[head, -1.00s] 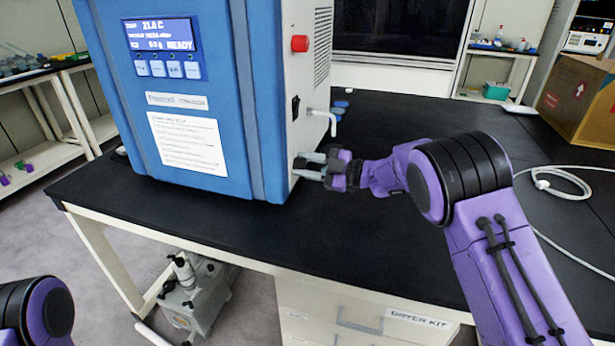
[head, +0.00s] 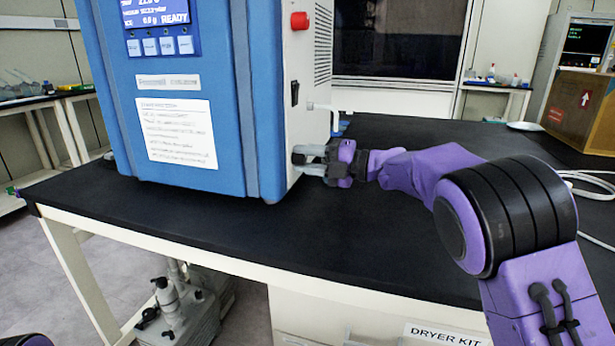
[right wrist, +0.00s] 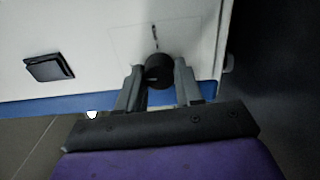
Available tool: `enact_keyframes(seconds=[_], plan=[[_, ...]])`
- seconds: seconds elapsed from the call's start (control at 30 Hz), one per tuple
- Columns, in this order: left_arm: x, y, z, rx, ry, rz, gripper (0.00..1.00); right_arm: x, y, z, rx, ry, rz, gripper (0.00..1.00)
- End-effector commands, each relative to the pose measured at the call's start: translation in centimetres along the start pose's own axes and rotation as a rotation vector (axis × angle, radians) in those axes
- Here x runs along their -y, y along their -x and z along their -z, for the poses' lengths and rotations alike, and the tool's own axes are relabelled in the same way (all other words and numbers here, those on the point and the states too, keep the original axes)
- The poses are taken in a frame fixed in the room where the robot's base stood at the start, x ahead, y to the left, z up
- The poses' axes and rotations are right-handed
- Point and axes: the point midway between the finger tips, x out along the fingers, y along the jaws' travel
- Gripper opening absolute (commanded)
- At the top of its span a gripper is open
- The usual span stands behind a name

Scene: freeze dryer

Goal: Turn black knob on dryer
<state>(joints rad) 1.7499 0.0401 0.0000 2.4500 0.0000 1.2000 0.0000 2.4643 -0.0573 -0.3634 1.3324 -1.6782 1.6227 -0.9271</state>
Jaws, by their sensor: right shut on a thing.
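The black knob (right wrist: 158,72) is on the white side panel of the dryer, under a small dark mark, in the right wrist view. The blue and white dryer (head: 226,120) stands upright on the black bench. My right gripper (head: 303,159) is at the lower part of the dryer's right side in the head view. In the right wrist view its two grey fingers are on either side of the knob, shut on it. In the head view the fingers largely hide the knob. My left gripper is not in view.
A black switch (head: 295,93), a red button (head: 299,20) and a white bent pipe (head: 335,118) are on the dryer's side above my gripper. A cardboard box (head: 578,112) and white tubing (head: 590,180) lie to the right. The bench (head: 400,260) is clear in front.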

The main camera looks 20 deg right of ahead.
Motion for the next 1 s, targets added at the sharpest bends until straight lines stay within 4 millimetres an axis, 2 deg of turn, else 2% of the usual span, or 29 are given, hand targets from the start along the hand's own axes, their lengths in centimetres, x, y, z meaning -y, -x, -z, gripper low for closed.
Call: enact_keyframes(seconds=[0.03, 0.3, 0.87, 0.9, 0.97, 1.0], plan=[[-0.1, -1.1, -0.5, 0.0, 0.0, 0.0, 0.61, 1.0, 0.0, 0.1, -0.002, 0.022, 0.007, 0.05], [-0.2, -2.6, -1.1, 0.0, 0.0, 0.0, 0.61, 0.8, 0.0, 0.1, -0.004, 0.125, 0.008, 0.05], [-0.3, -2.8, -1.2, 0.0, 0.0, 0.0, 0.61, 0.6, -0.1, 0.1, -0.004, 0.154, 0.01, 0.05], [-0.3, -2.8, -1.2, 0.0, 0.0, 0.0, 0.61, 0.6, -0.1, 0.1, -0.004, 0.154, 0.01, 0.39], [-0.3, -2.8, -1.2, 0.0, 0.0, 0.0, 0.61, 0.6, -0.1, 0.1, -0.004, 0.154, 0.01, 0.58], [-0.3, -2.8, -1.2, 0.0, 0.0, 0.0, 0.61, 0.5, -0.1, 0.1, -0.004, 0.155, 0.009, 0.61]])
